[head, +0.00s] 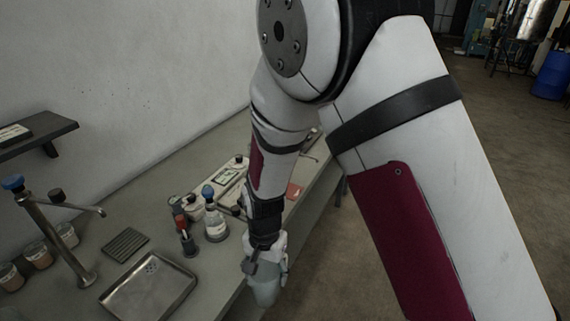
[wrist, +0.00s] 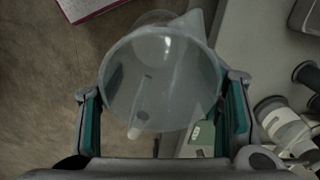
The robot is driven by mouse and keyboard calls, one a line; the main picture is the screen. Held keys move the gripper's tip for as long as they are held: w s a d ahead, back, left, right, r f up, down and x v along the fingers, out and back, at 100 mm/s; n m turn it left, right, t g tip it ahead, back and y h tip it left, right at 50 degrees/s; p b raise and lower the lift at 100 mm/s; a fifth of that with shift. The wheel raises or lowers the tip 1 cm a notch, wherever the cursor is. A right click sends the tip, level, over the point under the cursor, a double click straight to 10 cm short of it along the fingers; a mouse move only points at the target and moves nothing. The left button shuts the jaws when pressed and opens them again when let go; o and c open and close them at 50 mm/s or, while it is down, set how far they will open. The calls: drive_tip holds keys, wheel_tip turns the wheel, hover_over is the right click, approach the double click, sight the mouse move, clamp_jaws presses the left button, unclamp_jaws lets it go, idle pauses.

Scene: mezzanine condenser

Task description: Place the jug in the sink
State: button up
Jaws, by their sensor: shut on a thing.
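The jug (head: 264,292) is pale, translucent plastic. My gripper (head: 265,262) is shut on it and holds it at the counter's front edge in the head view. In the wrist view the jug (wrist: 165,75) lies between the two green-padded fingers of my gripper (wrist: 164,112), its open mouth toward the camera and its spout at the upper right. The sink (head: 182,291) is a shallow metal basin with drain holes, set in the counter to the left of the jug. The jug is apart from it. The sink's near end is cut off by the frame.
A tall tap (head: 55,235) stands left of the sink. A ribbed mat (head: 125,243) lies behind it. A blue-capped bottle (head: 215,224) and a red-topped bottle (head: 186,238) stand between sink and arm. Several cups (head: 38,255) line the wall. Floor lies right of the counter.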

drive_tip(key=w+d+r+n+b, duration=0.1)
drive_tip(key=w+d+n+b, duration=0.3)
drive_tip(key=w+d, duration=1.7)
drive_tip(key=shift+d, duration=1.25)
drive_tip(key=shift+w, duration=0.1)
